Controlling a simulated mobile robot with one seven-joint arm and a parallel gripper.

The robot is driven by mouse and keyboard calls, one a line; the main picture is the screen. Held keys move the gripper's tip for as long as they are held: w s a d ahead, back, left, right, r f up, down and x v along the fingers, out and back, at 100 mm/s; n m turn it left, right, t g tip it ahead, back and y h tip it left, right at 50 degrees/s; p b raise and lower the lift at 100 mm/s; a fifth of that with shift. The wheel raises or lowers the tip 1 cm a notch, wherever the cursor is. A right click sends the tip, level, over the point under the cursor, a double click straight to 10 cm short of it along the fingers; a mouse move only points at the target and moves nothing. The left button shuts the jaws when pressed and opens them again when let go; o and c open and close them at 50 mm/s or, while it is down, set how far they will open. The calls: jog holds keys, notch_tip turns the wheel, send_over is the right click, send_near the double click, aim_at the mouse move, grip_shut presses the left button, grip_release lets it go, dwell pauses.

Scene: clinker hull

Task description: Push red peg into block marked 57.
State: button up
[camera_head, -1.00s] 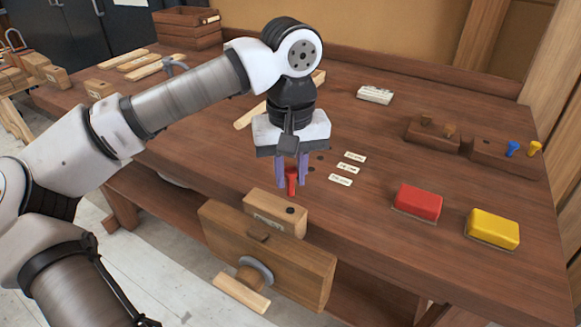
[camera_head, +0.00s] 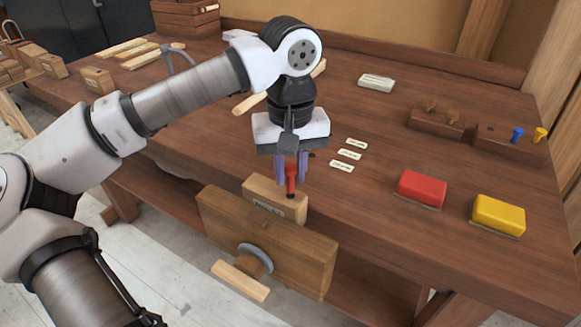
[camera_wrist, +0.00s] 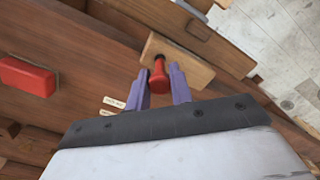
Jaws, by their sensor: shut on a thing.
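My gripper (camera_head: 291,173) points down with its purple fingers shut on the red peg (camera_head: 291,181). The peg is upright, and its lower end is at or just above the dark hole of a light wooden block (camera_head: 272,206); I cannot tell if it has entered. The block is held in the vise at the bench's front edge. Its label is too small to read. In the wrist view the red peg (camera_wrist: 158,78) stands between the fingers (camera_wrist: 160,88), over the block's (camera_wrist: 193,67) dark hole.
The wooden vise jaw (camera_head: 265,243) and handle (camera_head: 240,280) stick out in front. A red box (camera_head: 422,188) and a yellow box (camera_head: 498,214) lie at right. A rack (camera_head: 500,146) holds blue and yellow pegs. Paper labels (camera_head: 349,154) lie behind the gripper. Other blocks (camera_head: 97,79) stand at far left.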

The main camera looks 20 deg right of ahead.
jog(key=shift+f, duration=0.1)
dwell(0.3)
jog(key=shift+f+b, duration=0.3)
jog(key=shift+b, duration=0.1)
jog(key=shift+f+b, duration=0.75)
jog(key=shift+f, duration=0.15)
jog(key=o, duration=1)
notch_tip(320, 180, up, 8)
jog(key=p, duration=0.6)
jog(key=shift+r, duration=0.15)
